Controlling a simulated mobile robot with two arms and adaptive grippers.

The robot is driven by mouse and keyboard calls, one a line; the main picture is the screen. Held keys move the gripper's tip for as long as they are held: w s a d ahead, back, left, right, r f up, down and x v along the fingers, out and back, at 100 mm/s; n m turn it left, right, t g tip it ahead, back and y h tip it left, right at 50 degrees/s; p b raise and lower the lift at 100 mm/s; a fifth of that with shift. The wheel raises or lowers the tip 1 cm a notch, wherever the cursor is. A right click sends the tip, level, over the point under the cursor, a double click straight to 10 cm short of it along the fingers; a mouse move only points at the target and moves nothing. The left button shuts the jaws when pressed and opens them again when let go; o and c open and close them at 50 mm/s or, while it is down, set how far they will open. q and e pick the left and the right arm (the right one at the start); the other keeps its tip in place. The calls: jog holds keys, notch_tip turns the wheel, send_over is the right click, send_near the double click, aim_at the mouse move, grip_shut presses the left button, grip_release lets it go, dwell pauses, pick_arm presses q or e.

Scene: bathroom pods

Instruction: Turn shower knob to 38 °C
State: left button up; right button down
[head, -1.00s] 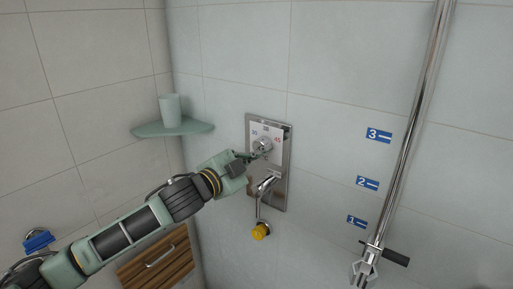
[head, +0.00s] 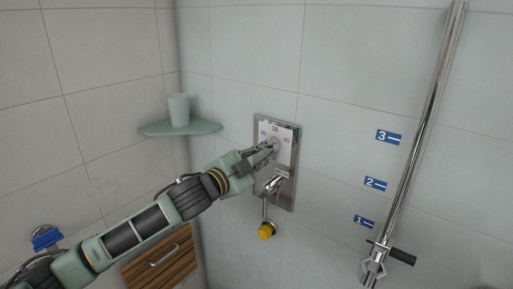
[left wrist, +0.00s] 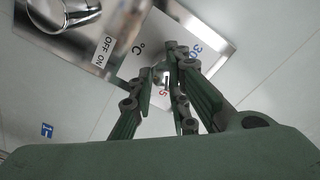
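The shower knob (head: 275,144) is round and metal, on a steel wall plate (head: 287,193) with a white temperature label. The label shows 30, 38 and 45 in the head view. My left gripper (head: 268,151) reaches in from the lower left, its fingertips at the knob and partly covering it. In the left wrist view the two fingers (left wrist: 164,72) stand in front of the label, tips a small gap apart. They hide most of the knob, so I cannot tell whether they grip it or which number it points to. My right gripper is not in view.
A lever (head: 273,184) with an OFF/ON label sits below the knob, above a yellow-ended hanging part (head: 266,231). A corner shelf (head: 160,130) holds a cup (head: 179,110) to the left. A chrome rail (head: 422,132) stands to the right.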

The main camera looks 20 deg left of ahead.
pick_arm(q)
jog(key=o, duration=0.4)
jog(key=shift+s+d+r, duration=0.15)
jog(key=shift+d+r, duration=0.25)
jog(key=shift+c, duration=0.2)
jog(key=shift+o, duration=0.3)
jog(key=shift+d, duration=0.2)
jog(key=shift+f, duration=0.1)
